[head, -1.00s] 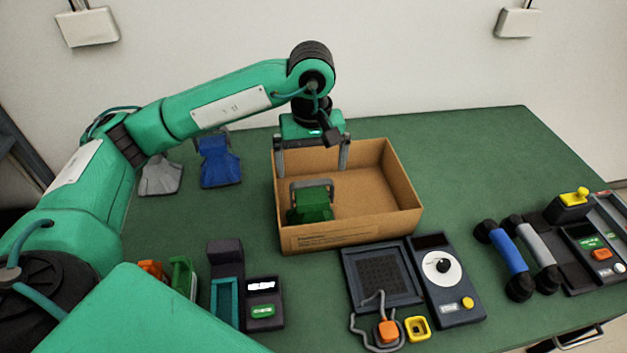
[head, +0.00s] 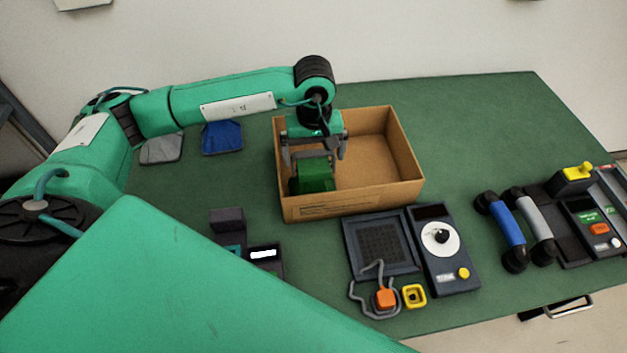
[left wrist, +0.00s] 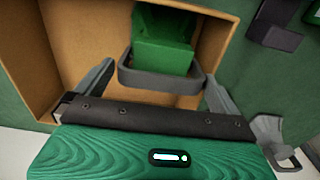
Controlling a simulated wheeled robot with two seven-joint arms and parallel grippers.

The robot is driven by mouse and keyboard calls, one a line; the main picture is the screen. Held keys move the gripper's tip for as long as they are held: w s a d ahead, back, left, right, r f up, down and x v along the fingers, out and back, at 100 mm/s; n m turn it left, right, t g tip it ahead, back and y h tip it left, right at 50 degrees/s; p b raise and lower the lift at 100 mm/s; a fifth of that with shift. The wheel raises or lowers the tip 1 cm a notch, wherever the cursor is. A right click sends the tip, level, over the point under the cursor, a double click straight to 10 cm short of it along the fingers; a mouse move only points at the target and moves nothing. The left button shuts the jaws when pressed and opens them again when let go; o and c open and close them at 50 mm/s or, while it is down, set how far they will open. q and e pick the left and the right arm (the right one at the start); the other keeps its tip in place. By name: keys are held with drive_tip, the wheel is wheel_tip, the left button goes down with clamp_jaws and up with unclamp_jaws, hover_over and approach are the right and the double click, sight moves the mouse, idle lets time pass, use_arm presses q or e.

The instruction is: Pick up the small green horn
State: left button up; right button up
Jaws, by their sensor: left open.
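The small green horn (head: 314,178) sits inside the cardboard box (head: 360,202), near its left wall. In the left wrist view the horn (left wrist: 162,52) has a grey loop handle on the side nearest my gripper. My left gripper (head: 314,154) is open and reaches down into the box at the horn's handle. In the left wrist view its two fingers (left wrist: 160,88) stand on either side of the handle, with gaps on both sides. The gripper partly hides the horn's top in the head view. My right gripper is not in view.
A blue horn (head: 222,138) and a grey horn (head: 161,149) lie left of the box. A dark dial panel (head: 446,264), a speaker pad (head: 380,246) and blue and grey handsets (head: 507,232) are in front and right. The green table (head: 480,120) is clear behind right.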

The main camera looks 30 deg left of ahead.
sight(313, 165)
use_arm(q)
drive_tip(key=shift+f+p, duration=0.5)
drive_tip(key=shift+f, duration=1.45)
drive_tip(key=c, duration=1.3)
drive_tip(key=shift+r, duration=0.15)
